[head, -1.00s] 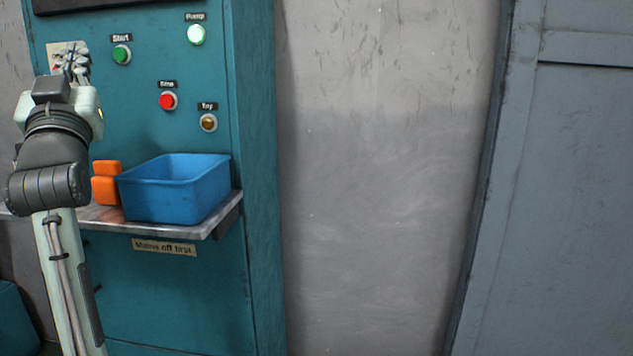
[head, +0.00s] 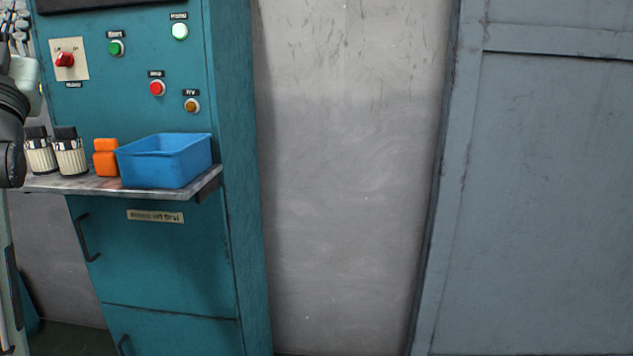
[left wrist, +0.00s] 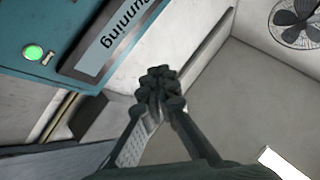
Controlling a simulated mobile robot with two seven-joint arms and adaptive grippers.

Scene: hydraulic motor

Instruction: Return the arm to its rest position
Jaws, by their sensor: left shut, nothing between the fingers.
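My left arm stands at the left edge of the head view, partly cut off. Its left gripper (head: 14,28) is at the upper left corner, in front of the left side of the teal cabinet (head: 150,240). In the left wrist view the left gripper (left wrist: 160,92) is shut, with its fingertips together and nothing between them. It is apart from the cabinet, whose display reading "Running" (left wrist: 112,42) and lit green lamp (left wrist: 33,52) show behind it. My right gripper is not in view.
A shelf (head: 205,183) on the cabinet holds a blue bin (head: 165,165), an orange object (head: 105,158) and two ribbed canisters (head: 69,155). A red rotary switch (head: 65,60) and several buttons are above. Grey wall and a grey door (head: 550,200) lie right. A fan (left wrist: 297,22) shows high up.

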